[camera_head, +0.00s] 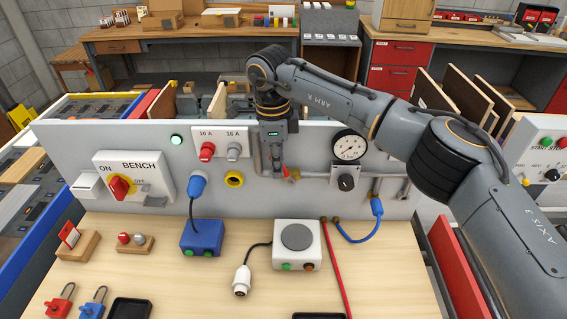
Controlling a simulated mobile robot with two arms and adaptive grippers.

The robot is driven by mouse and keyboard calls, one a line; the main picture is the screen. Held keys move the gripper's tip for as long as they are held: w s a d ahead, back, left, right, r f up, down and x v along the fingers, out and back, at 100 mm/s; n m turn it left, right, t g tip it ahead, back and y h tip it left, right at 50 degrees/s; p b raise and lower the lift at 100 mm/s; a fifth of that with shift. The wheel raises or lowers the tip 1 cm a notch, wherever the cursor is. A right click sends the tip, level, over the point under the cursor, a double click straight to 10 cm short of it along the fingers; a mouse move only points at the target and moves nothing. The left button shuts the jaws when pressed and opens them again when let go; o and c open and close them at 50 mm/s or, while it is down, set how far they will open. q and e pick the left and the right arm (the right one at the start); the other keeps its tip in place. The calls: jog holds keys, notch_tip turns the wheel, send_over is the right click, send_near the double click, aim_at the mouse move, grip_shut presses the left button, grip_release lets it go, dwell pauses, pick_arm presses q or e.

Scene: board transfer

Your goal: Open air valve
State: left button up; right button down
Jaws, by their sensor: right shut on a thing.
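The grey panel (330,203) stands upright along the back of the wooden bench. My right gripper (279,168) points down in front of it, at the grey air pipe (315,177). It is shut on the air valve's handle, whose red part (287,173) shows beside the fingertips. The fingers hide most of the valve, so its angle is hard to tell. A round pressure gauge (348,146) sits to the right on the pipe, above a black knob (346,182). My left gripper is not in view.
The panel also carries a red bench switch (120,187), a green lamp (176,140) and a blue plug (197,186). A blue box (202,238), a white hotplate-like box (298,244), a red hose (336,270) and padlocks (60,303) lie on the bench.

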jog(key=shift+a+f+h, duration=0.15)
jog(key=shift+a+h, duration=0.35)
jog(key=shift+h, duration=0.4)
jog(key=c, duration=1.4)
grip_release()
jog(key=shift+f, duration=0.1)
jog(key=shift+o, duration=0.2)
jog(key=v, duration=1.2)
jog(key=shift+a, duration=0.15)
